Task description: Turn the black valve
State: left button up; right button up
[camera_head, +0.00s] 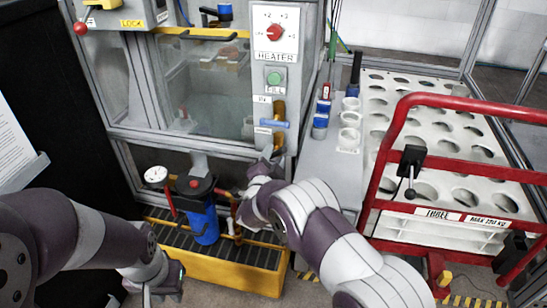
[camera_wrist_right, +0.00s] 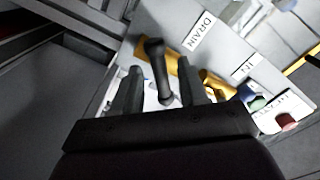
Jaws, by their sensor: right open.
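The black valve handle (camera_wrist_right: 158,70) stands on a brass fitting (camera_wrist_right: 180,65) under the DRAIN label in the right wrist view. My right gripper (camera_wrist_right: 160,73) is open, with one finger on each side of the handle. I cannot tell whether either finger touches it. In the head view my right gripper (camera_head: 270,157) is at the lower right of the cabinet, below the blue-handled valve (camera_head: 273,124), and the black handle is hidden there. My left gripper (camera_head: 150,292) hangs at the bottom left, away from the valve; its fingers are not clear.
A blue filter housing (camera_head: 203,222) with a gauge (camera_head: 156,176) stands over a yellow-edged drain tray (camera_head: 215,272). A red-railed cart (camera_head: 385,150) stands to the right. The HEATER panel (camera_head: 275,35) is above the valves, with labels and coloured knobs close to the right gripper.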

jog(key=p+v, duration=0.2)
jog(key=v, duration=1)
jog(key=shift+s+p, duration=0.2)
jog(key=shift+p, duration=0.15)
jog(key=shift+a, duration=0.1)
